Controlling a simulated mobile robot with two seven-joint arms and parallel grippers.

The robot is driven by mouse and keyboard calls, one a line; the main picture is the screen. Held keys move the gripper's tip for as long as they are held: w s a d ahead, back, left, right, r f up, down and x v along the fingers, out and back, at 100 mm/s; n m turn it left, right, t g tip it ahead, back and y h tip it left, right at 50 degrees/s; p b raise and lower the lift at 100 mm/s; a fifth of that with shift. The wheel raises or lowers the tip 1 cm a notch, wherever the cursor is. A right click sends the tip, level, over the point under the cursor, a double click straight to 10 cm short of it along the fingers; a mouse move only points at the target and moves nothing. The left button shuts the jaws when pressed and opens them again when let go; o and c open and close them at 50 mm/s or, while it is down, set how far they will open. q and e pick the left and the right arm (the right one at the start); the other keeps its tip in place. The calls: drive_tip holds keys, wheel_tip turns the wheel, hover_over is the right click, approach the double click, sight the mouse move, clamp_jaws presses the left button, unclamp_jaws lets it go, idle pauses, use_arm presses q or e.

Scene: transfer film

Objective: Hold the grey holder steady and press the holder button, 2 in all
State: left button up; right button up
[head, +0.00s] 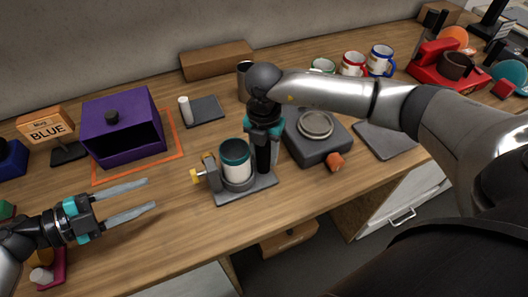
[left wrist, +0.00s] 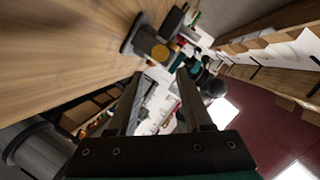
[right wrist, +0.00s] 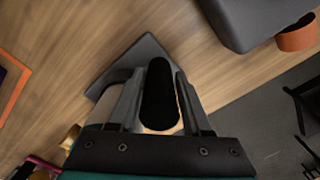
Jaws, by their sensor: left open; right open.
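The holder also shows in the left wrist view (left wrist: 130,45).
A purple box (head: 122,125) stands behind my left gripper on an orange-outlined area, beside a BLUE sign (head: 47,131). A grey scale-like device (head: 318,146) with an orange knob (head: 336,162) is right of the holder. Mugs (head: 353,64) stand further back. Bare table lies between left gripper and holder.

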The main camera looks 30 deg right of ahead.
clamp_jaws()
idle(0.3)
use_arm(q)
clamp_jaws()
idle(0.3)
use_arm(e)
drive_tip(key=shift+r, duration=0.1)
idle(1.2)
